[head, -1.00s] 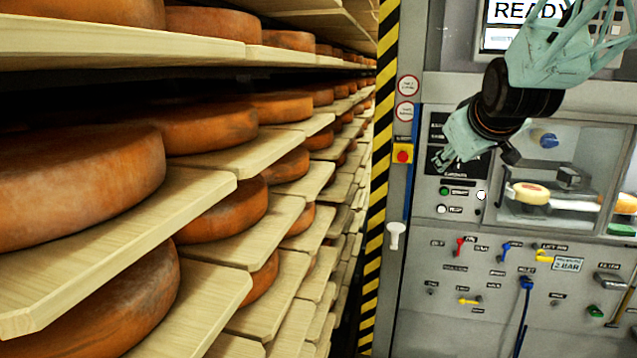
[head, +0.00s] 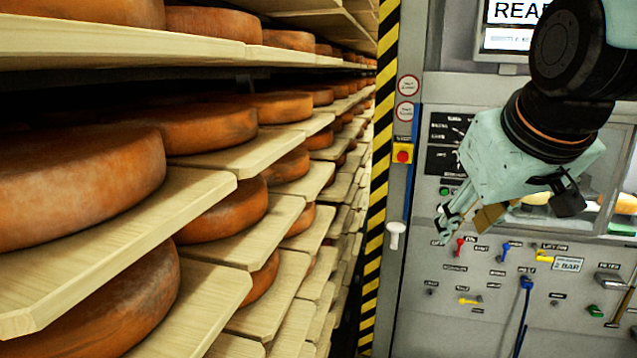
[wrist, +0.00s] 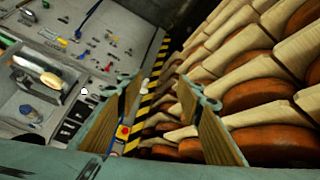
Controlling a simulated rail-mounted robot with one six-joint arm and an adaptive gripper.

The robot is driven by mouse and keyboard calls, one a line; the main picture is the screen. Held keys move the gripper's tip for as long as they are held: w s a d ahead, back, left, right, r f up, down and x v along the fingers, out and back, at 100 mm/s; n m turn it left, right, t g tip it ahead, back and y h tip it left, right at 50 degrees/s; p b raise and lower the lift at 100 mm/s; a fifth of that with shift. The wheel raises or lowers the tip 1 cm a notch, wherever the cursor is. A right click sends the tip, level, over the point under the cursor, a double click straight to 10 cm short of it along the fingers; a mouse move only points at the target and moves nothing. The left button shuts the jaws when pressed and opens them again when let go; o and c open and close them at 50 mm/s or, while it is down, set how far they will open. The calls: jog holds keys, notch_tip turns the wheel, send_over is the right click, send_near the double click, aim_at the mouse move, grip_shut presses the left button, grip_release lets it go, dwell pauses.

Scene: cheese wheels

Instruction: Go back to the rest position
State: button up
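My gripper (head: 468,222) is in the right half of the head view, in front of the grey control panel (head: 440,300). It hangs pointing down and to the left. In the wrist view my gripper (wrist: 165,105) shows two wide-apart fingers with wood-coloured inner pads. Nothing is between the fingers; the striped post and shelves show through the gap from farther off. The gripper looks clear of the panel and the shelves, though its exact distance from the panel is hard to tell.
Shelves of orange cheese wheels (head: 75,180) on pale boards (head: 130,250) fill the left. A yellow-black striped post (head: 378,165) divides them from the panel. The panel carries a red button (head: 402,156), coloured levers and a screen (head: 513,14). A white knob (head: 395,230) sits beside the post.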

jog(key=s+a+f+m+g, duration=0.1)
jog(key=s+a+f, duration=0.1)
jog(key=s, duration=1)
jog(key=s+a+f+m+g, duration=0.1)
jog(key=s+f, duration=0.3)
jog(key=s, duration=0.8)
jog(key=shift+a+f+g+y, duration=0.2)
jog(key=shift+a+g+y, duration=0.15)
jog(key=shift+g, duration=0.35)
